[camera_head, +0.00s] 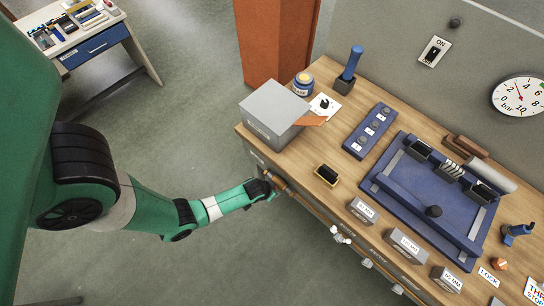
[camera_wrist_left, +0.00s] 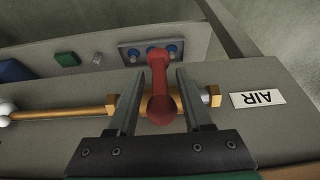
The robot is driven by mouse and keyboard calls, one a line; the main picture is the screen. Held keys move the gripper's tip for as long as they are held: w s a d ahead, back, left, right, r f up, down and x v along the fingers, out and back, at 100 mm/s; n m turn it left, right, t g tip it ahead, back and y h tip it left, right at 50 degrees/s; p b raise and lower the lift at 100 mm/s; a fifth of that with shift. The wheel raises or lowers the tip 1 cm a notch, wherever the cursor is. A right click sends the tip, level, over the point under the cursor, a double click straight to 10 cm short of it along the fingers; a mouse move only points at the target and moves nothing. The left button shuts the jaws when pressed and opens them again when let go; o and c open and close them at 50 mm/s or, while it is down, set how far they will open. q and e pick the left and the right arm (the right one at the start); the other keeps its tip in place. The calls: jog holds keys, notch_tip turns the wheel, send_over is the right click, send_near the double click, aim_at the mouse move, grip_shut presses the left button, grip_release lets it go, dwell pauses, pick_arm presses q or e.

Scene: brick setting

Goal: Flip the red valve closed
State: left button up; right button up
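The red valve (camera_wrist_left: 160,85) shows in the left wrist view as a red handle with a rounded near end. It lies across a brass pipe (camera_wrist_left: 75,114) on a grey panel. My left gripper (camera_wrist_left: 160,102) is open, with one finger on each side of the handle and a visible gap to each. In the head view my left gripper (camera_head: 268,188) is at the front side of the workbench, below its top edge. The red handle cannot be made out there. My right gripper is not in view.
A white AIR label (camera_wrist_left: 257,98) is right of the valve in the wrist view. Blue bolts (camera_wrist_left: 152,52) sit on a plate behind the handle. On the bench stand a grey box (camera_head: 275,112) and a blue fixture (camera_head: 410,210).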

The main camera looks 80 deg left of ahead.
pick_arm(q)
jog(key=p+v, duration=0.8)
jog(key=v, duration=0.3)
jog(key=shift+r, duration=0.3)
jog(key=shift+s+d, duration=0.1)
